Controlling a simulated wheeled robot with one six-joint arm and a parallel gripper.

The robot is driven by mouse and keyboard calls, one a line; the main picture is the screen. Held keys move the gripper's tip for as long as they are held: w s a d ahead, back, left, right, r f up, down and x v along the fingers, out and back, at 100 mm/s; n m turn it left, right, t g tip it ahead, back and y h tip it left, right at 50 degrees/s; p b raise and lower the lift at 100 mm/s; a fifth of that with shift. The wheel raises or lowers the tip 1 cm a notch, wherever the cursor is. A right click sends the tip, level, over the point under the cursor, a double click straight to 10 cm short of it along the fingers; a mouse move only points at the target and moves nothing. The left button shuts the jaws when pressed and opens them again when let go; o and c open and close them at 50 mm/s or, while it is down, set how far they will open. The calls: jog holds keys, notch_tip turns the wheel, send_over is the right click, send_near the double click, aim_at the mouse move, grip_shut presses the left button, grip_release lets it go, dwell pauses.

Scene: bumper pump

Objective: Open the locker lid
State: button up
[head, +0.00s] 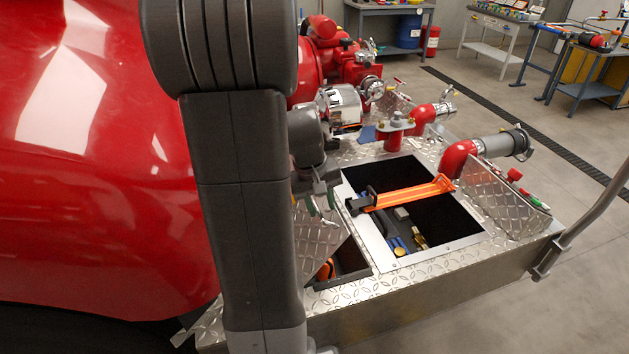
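A diamond-plate lid (318,240) stands tilted up over a small dark locker compartment (352,262) in the bumper deck. An orange item (325,271) shows inside that locker. My gripper (322,208) is at the upper edge of the lid, with its fingers pointing down. It looks close to or touching the lid, but whether it grips it cannot be told. My own arm hides the lid's left part and part of the locker.
Right of the lid is a larger open well (408,225) holding tools, with an orange strap (412,194) across it. Red pipe fittings (458,158) and a grey capped outlet (507,144) stand behind. A grey rail (590,215) rises at the right. A red body panel (90,170) fills the left.

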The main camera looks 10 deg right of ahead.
notch_tip(320, 180, up, 11)
jog(key=a, duration=0.2)
jog(key=shift+s+a+r, duration=0.15)
